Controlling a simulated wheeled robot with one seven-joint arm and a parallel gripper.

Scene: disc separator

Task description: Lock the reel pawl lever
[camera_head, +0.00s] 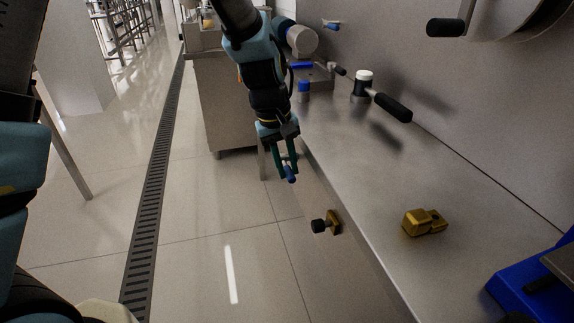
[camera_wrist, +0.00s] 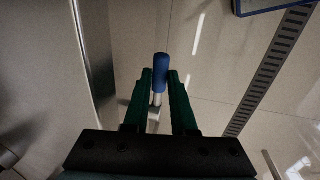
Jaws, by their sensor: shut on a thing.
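A small lever with a blue grip (camera_wrist: 161,70) and a thin metal shaft (camera_wrist: 156,99) shows between my fingers in the wrist view. The blue grip also shows in the head view (camera_head: 291,175), beside the front edge of the steel bench. My gripper (camera_wrist: 160,82) points downward with its green fingers on either side of the lever, shut on it. The grip's end sticks out past the fingertips. The lever's mount is mostly hidden by my fingers. In the head view my gripper (camera_head: 288,168) is just off the bench's front face. No label marks the lever as the reel pawl.
The steel bench (camera_head: 375,190) carries a brass block (camera_head: 424,222), a black-handled lever (camera_head: 392,107) and a blue fixture (camera_head: 535,285). A brass piece with a black knob (camera_head: 326,223) juts from the front face. Open tiled floor (camera_head: 215,220) lies left of the bench.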

